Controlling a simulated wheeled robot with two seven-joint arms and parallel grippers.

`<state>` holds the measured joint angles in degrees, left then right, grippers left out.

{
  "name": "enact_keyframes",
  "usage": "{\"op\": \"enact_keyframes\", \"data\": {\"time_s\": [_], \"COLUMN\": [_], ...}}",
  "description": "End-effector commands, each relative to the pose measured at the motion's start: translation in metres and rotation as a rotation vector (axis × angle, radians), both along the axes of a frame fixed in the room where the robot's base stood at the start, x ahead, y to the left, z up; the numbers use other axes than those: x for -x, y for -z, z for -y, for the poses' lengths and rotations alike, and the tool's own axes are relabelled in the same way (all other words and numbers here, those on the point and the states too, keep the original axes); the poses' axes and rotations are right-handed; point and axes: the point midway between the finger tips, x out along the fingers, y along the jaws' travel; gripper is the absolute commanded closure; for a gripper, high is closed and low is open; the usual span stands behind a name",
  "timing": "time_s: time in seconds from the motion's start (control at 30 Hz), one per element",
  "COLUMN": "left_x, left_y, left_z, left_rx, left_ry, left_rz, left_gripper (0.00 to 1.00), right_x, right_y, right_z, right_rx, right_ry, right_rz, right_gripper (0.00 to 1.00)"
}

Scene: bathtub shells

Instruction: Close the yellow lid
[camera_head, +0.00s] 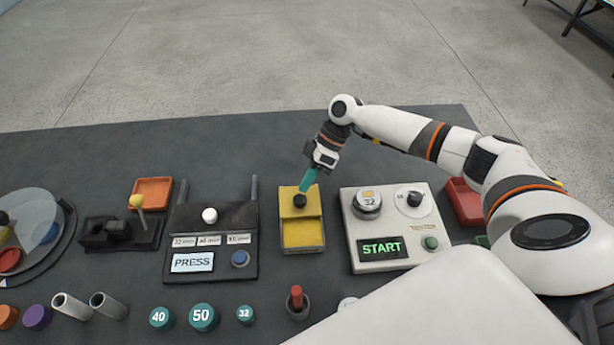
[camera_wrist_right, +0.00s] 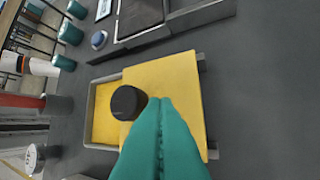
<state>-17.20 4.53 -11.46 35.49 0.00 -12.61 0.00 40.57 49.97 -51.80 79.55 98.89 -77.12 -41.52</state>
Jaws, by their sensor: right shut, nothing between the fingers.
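The yellow lid (camera_head: 287,207) with a black knob (camera_head: 299,201) lies over the far part of a small box (camera_head: 302,251). The near part of the box is uncovered and shows a yellow inside. In the right wrist view the lid (camera_wrist_right: 181,82) is a flat yellow plate, with the knob (camera_wrist_right: 127,103) near its edge beside the open part of the box (camera_wrist_right: 97,142). My right gripper (camera_head: 306,187) has teal fingers, shut and empty, just behind the knob. In the wrist view the fingertips (camera_wrist_right: 160,101) are right beside the knob; I cannot tell whether they touch it.
A black panel with a PRESS screen (camera_head: 192,262) stands left of the box. A white START panel (camera_head: 363,229) stands close on the right. A red tray (camera_head: 465,204) lies farther right. Teal numbered cylinders (camera_head: 203,317) and a red-topped peg (camera_head: 296,296) stand in front.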

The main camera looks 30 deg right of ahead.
Motion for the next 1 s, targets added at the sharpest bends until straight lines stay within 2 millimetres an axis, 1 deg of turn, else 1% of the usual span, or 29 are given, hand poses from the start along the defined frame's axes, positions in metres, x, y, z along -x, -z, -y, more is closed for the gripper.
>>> {"op": "enact_keyframes", "data": {"time_s": [0.37,0.47,0.57,0.7,0.8,0.9,1.0], "left_x": [0.0,0.0,0.0,0.0,-0.001,-0.001,-0.001], "left_y": [-0.001,-0.006,-0.02,-0.041,-0.051,-0.055,-0.055], "left_z": [0.0,0.0,0.0,0.0,0.0,0.0,-0.001], "left_rx": [0.0,0.0,0.0,0.0,-0.001,-0.001,-0.001], "left_ry": [0.0,0.0,0.0,0.0,0.001,0.0,0.001], "left_rz": [0.0,0.0,0.001,0.001,0.001,0.001,0.001], "left_gripper": [0.6,0.6,0.6,0.6,0.6,0.6,0.6], "right_x": [0.003,0.007,0.021,0.05,0.066,0.076,0.079], "right_y": [0.0,-0.001,-0.004,-0.006,-0.004,-0.003,-0.001], "right_z": [-0.002,-0.004,-0.011,-0.024,-0.032,-0.038,-0.039], "right_rx": [-0.001,0.0,-0.001,-0.002,-0.001,-0.002,-0.001], "right_ry": [0.0,0.0,-0.002,-0.003,-0.001,0.0,0.0], "right_rz": [0.0,-0.001,-0.005,-0.006,-0.005,-0.002,0.0], "right_gripper": [1.0,1.0,1.0,1.0,1.0,1.0,1.0]}}
